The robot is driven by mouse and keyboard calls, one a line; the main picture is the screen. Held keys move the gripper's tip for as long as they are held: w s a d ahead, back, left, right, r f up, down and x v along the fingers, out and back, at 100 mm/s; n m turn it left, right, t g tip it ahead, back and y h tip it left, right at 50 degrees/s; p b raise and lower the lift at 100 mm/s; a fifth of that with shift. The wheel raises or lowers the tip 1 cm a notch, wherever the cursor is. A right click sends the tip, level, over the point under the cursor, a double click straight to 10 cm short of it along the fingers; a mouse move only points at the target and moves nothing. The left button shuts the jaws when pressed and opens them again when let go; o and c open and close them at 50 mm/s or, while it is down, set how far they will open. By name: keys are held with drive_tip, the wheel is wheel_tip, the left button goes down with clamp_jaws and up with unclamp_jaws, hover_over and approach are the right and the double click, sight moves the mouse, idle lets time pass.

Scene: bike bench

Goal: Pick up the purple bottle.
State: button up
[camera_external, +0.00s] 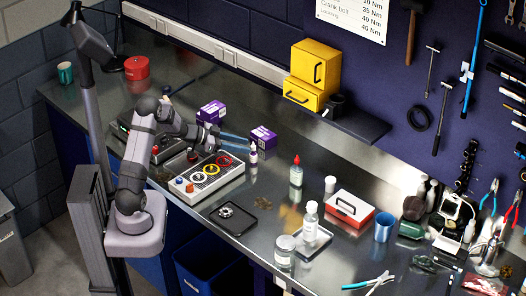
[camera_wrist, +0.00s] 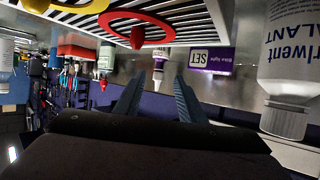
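The purple bottle (camera_external: 253,153) is a small upright bottle with a pale cap and a purple label, standing on the bench in front of a purple box. In the upside-down wrist view the bottle (camera_wrist: 159,66) shows just beyond the fingertips, near the middle between them. My gripper (camera_wrist: 157,86) is open with blue fingers apart and nothing between them. In the external view my gripper (camera_external: 238,139) reaches sideways toward the bottle, low over the bench. I cannot tell the exact gap to it.
Purple boxes (camera_external: 263,137) (camera_external: 211,112) stand near the gripper. A grey tray with coloured rings (camera_external: 207,175) lies in front. A white sealant bottle (camera_wrist: 290,75) is close on the wrist view's right. A red-capped bottle (camera_external: 296,172) stands to the right.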

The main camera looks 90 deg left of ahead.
sight(252, 146)
drive_tip(key=p+x, duration=0.1)
drive_tip(key=x, duration=0.3)
drive_tip(key=shift+w+d+r+p, duration=0.1)
drive_tip(key=shift+w+r+p, duration=0.05)
drive_tip(key=shift+w+p, duration=0.2)
drive_tip(key=shift+w+f, duration=0.2)
drive_tip(key=shift+w, duration=0.05)
clamp_jaws()
